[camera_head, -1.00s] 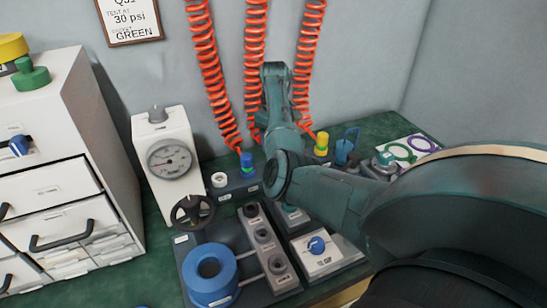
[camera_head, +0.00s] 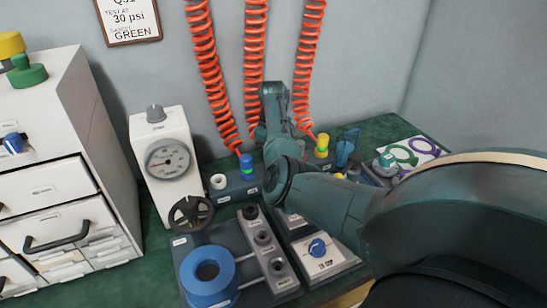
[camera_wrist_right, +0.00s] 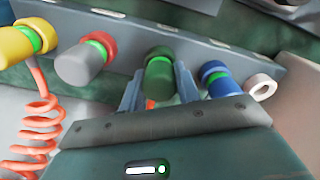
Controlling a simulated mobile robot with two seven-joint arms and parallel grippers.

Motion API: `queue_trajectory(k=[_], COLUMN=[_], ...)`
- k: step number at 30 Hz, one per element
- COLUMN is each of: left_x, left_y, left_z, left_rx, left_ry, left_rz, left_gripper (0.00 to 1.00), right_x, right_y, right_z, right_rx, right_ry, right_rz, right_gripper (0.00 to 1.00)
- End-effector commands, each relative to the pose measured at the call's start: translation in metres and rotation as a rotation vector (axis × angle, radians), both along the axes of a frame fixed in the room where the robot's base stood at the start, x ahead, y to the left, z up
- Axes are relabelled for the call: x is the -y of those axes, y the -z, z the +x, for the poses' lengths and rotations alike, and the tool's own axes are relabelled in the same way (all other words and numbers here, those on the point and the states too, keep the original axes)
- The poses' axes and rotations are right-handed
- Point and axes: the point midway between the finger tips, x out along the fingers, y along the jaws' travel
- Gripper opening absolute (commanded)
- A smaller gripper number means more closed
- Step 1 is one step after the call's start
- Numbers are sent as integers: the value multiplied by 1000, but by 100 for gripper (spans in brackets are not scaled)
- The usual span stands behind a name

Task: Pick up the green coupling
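The green coupling (camera_wrist_right: 158,76), dark green with a bright green band, stands in the grey rack (camera_wrist_right: 225,62) in the right wrist view. My right gripper (camera_wrist_right: 160,82) has one finger on each side of it. The fingers are apart, and I see no clear grip on the coupling. In the head view my right arm (camera_head: 283,150) reaches over the bench to the rack (camera_head: 238,190) and hides the green coupling. My left gripper is in neither view.
Beside the green coupling stand a blue coupling (camera_wrist_right: 216,80) and a grey-and-red one (camera_wrist_right: 85,62); a yellow one (camera_wrist_right: 28,40) and a white ring (camera_wrist_right: 261,87) are farther out. Red coiled hoses (camera_head: 207,70) hang behind. A gauge box (camera_head: 165,150) stands left.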

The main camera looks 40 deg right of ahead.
Motion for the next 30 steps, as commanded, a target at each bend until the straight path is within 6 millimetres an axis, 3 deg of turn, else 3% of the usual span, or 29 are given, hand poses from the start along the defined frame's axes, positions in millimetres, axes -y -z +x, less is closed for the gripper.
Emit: queue_trajectory(k=[9,17,30], left_x=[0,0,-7], left_y=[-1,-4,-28], left_z=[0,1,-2], left_rx=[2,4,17], left_ry=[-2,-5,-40], left_rz=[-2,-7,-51], left_gripper=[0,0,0], right_x=[0,0,1], right_y=[0,-6,-85], right_z=[0,0,1], right_rx=[0,1,2], right_ry=[0,0,0], right_rz=[0,-1,-2], right_gripper=[7,7,7])
